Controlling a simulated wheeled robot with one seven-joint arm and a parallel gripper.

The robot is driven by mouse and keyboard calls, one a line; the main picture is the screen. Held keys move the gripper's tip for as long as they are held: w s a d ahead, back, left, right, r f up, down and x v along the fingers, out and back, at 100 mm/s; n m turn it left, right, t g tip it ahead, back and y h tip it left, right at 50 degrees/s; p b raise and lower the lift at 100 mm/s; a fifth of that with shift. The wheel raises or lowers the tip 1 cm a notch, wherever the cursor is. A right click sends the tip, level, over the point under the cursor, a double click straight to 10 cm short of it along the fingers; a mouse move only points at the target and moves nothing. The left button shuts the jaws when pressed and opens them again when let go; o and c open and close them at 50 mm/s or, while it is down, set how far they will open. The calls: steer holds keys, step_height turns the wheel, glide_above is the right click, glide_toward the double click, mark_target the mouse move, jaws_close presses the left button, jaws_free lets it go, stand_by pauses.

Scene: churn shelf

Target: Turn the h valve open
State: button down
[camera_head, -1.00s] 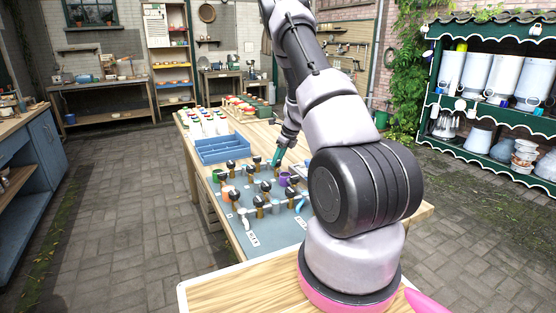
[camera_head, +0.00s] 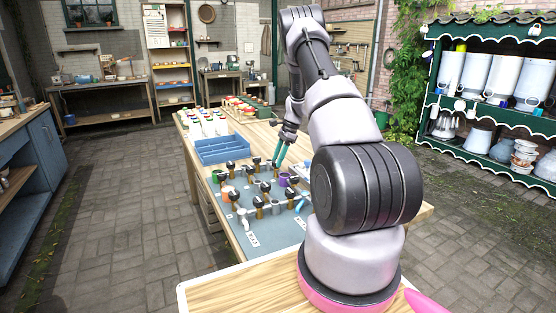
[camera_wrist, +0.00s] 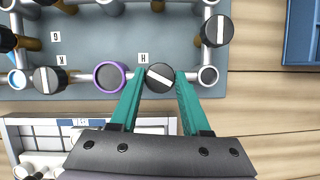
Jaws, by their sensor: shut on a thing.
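The H valve knob (camera_wrist: 160,77) is round and black with a white bar, next to a label reading H (camera_wrist: 143,58) in the wrist view. Its bar lies slanted, from upper left to lower right. My gripper (camera_wrist: 160,76) has its two teal fingers on either side of this knob, closed on it. In the head view my gripper (camera_head: 280,161) is at the far right part of the valve panel (camera_head: 262,240). The knob is hard to make out there behind the fingers.
A purple-ringed pipe fitting (camera_wrist: 111,76) is close left of the knob. Other black knobs (camera_wrist: 49,80) (camera_wrist: 217,31) stand on the grey pipes nearby.

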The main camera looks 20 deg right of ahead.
steer(key=n+g, duration=0.1)
steer(key=n, duration=0.1)
steer(key=n+g, duration=0.1)
steer(key=n, duration=0.2)
steer(key=shift+w, duration=0.15)
steer(key=shift+n, duration=0.3)
stand_by(0.3)
steer(key=shift+c, duration=1.8)
jaws_free()
steer(key=shift+r, duration=0.15)
steer(key=v, duration=1)
steer(key=shift+r, duration=0.25)
steer(key=shift+w+r, duration=0.1)
steer(key=shift+w, duration=0.05)
